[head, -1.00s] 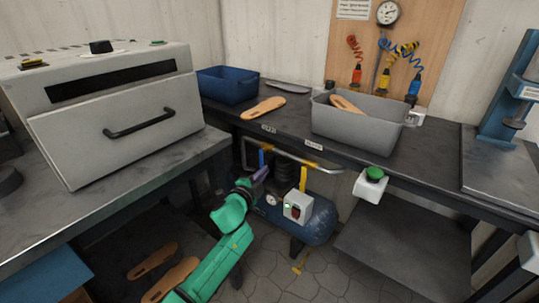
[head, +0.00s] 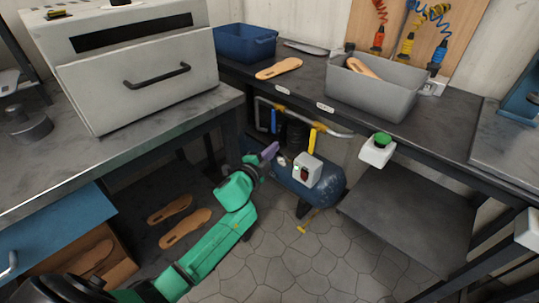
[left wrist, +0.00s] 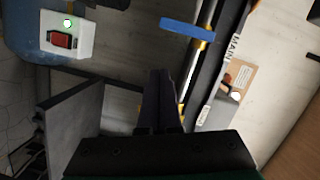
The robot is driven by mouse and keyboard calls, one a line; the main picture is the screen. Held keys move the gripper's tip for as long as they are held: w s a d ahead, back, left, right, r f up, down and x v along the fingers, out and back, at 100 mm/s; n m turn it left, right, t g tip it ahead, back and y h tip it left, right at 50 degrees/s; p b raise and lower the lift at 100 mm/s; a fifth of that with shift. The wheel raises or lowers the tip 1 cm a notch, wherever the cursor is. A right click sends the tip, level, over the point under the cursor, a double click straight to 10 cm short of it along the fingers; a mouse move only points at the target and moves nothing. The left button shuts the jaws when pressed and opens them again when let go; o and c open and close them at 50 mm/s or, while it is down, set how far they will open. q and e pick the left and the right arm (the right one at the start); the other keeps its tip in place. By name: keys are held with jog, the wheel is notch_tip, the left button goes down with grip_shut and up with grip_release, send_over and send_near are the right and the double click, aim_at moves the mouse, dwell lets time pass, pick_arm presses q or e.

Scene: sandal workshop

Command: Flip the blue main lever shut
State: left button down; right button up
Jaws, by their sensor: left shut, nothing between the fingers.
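The blue lever (head: 273,120) hangs upright from the grey pipe under the back bench, crosswise to it. In the left wrist view the blue lever (left wrist: 187,28) also lies across the pipe (left wrist: 209,18), near a MAIN label (left wrist: 235,47). My left gripper (head: 272,150), with dark purple fingers on a green arm, is just below the blue lever in the head view. Its fingers (left wrist: 160,75) are shut and empty, with a visible gap in the picture to the lever. My right gripper is in neither view.
A yellow lever (head: 312,138) hangs on the same pipe, to the right. A blue tank (head: 325,190) with a switch box (head: 307,170) stands below. The bench edge (head: 290,97) overhangs the pipe. A green button (head: 381,139) is at the right.

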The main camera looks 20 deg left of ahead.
pick_arm(q)
jog(key=s, duration=0.4)
jog(key=shift+a+r, duration=0.1)
jog(key=shift+r, duration=0.05)
jog(key=shift+w, duration=0.1)
